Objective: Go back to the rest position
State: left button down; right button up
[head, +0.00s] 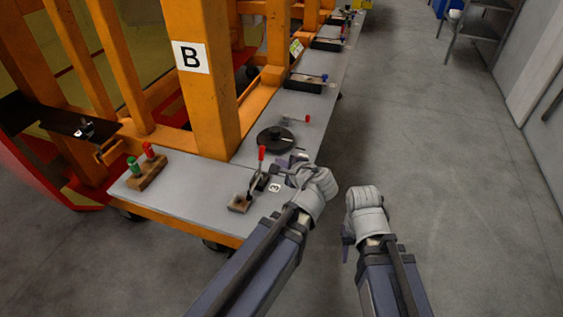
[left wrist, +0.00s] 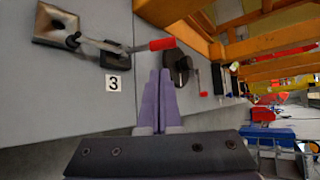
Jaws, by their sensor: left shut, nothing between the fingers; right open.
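My left gripper (head: 284,163) is over the right edge of the grey table, beside the red-handled toggle clamp (head: 257,178). In the left wrist view its purple fingers (left wrist: 158,98) are together with nothing between them, and the clamp's red handle (left wrist: 161,44) shows just above their tips. The gap between fingers and handle is hard to judge. My right gripper (head: 347,246) is off the table, over the open floor to the right. It is open, mostly hidden by its own wrist, and no object shows in it.
The grey table (head: 190,195) carries a black disc (head: 276,139), a block with green and red knobs (head: 146,166), and a label 3 (left wrist: 113,83). An orange frame marked B (head: 191,57) rises behind. Bare concrete floor (head: 440,170) lies right; a shelf (head: 478,28) stands far right.

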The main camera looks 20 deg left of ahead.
pick_arm(q)
jog(key=shift+d, duration=0.15)
jog(key=s+d+f+n+g+h, duration=0.1)
jog(key=s+f+n, duration=0.1)
jog(key=s+d+f+n+g+h, duration=0.1)
jog(key=s+d+f+n+g, duration=0.1)
jog(key=f, duration=0.1)
jog(key=s+d+f+n+g+h, duration=0.1)
jog(key=s+d+f, duration=0.1)
jog(key=s, duration=0.1)
jog(key=shift+f+n, duration=0.4)
jog(key=s+d+f+n+g+h, duration=0.3)
jog(key=s+d+n+g+h, duration=0.1)
jog(key=s+d, duration=0.4)
jog(key=shift+s+d+f+n+g+h, duration=0.2)
jog(key=shift+s+f+n+g+h, duration=0.15)
jog(key=shift+s+g, duration=0.25)
